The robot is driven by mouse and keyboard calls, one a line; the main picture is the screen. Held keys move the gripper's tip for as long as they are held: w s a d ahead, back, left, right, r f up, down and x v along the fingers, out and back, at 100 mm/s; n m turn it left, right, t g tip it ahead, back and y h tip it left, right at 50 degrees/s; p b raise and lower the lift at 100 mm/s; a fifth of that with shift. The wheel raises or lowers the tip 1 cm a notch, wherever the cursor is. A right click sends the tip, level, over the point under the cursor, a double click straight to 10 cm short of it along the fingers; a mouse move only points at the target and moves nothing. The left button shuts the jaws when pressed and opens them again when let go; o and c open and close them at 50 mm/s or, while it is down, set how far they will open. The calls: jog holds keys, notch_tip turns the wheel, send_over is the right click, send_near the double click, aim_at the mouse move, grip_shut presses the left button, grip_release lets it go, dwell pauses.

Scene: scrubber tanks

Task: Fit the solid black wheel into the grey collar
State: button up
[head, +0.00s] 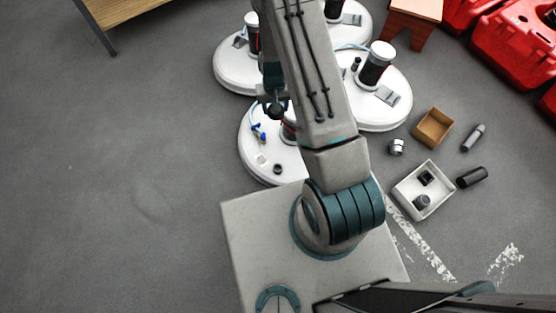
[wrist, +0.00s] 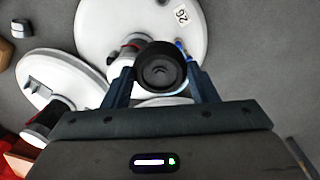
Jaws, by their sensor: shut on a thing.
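My gripper (wrist: 160,82) is shut on the solid black wheel (wrist: 160,66), with one finger on each side of it in the wrist view. In the head view, my gripper (head: 272,104) is partly behind my arm, and the wheel (head: 278,110) shows as a small dark round shape above the nearest white tank (head: 250,153). A small dark grey ring (head: 277,169) sits on that tank's near side. I cannot tell whether this is the grey collar. In the wrist view, the wheel and gripper hide part of the tanks below.
Other white tanks (head: 385,110) with dark upright cylinders stand behind. A blue fitting (head: 258,131) is on the nearest tank. To the right lie a pale bin (head: 406,202) with dark parts, a cardboard box (head: 433,128) and loose cylinders (head: 472,177). The left floor is clear.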

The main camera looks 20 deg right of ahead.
jog(key=s+f+m+b, duration=0.1)
jog(key=s+f+b, duration=0.1)
jog(key=f+b, duration=0.7)
jog(key=s+f+b, duration=0.2)
jog(key=f+b, duration=0.7)
jog(key=f, duration=1.5)
jog(key=shift+s+a+f+m, duration=0.2)
jog(key=shift+s+a+m, duration=0.1)
jog(key=shift+a+m, duration=0.1)
jog(key=shift+s+f+b, duration=0.1)
jog(key=shift+f+b, duration=0.3)
jog(key=shift+b, duration=0.2)
jog(key=shift+f, duration=0.3)
jog(key=shift+f+b, duration=0.2)
jog(key=shift+b, duration=0.25)
jog(key=shift+f, duration=0.2)
jog(key=shift+f+b, duration=0.75)
jog(key=shift+c, duration=0.3)
jog(key=o, duration=1.6)
